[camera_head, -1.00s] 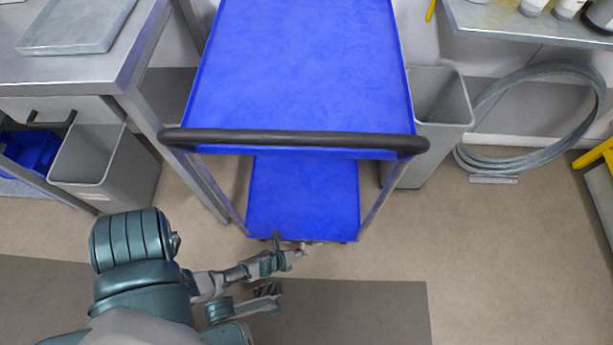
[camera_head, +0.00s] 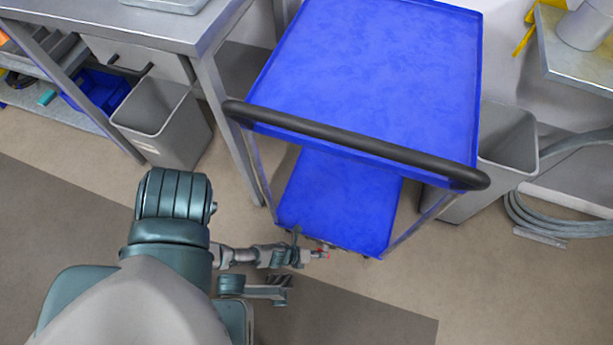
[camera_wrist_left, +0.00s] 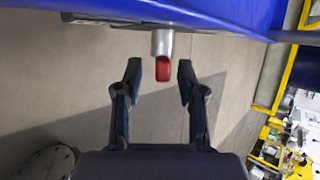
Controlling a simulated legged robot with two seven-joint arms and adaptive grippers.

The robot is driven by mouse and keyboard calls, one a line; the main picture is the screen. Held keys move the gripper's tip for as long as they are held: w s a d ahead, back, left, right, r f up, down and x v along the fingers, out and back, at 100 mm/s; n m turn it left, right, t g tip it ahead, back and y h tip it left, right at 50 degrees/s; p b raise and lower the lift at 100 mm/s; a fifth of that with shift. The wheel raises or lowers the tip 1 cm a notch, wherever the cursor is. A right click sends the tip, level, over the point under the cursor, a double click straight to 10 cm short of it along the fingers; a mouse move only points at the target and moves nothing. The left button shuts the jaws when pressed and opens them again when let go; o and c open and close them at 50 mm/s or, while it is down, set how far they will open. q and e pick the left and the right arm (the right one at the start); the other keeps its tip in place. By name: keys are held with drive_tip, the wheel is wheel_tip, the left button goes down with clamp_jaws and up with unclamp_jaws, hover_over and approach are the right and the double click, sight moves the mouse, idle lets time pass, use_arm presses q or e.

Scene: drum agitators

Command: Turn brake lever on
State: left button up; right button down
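The brake lever shows as a short grey stub with a red tip (camera_wrist_left: 163,70) below the blue cart's lower edge in the left wrist view. A small red spot (camera_head: 322,253) shows at the cart's near bottom edge in the head view. My left gripper (camera_wrist_left: 158,82) is open, its two dark fingers apart on either side of the red tip, with visible gaps and no touch that I can see. In the head view the left gripper (camera_head: 294,268) is low in front of the cart (camera_head: 370,70). My right gripper is not in view.
The cart's black handle bar (camera_head: 350,145) spans above the lower shelf (camera_head: 340,200). A metal table (camera_head: 190,30) and a grey bin (camera_head: 165,125) stand left. Another bin (camera_head: 505,150) and a coiled hose (camera_head: 550,215) are right. The floor in front is clear.

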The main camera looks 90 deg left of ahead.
use_arm(q)
drive_tip(key=v, duration=0.9)
drive_tip(key=shift+s, duration=0.2)
drive_tip(key=shift+r, duration=0.1)
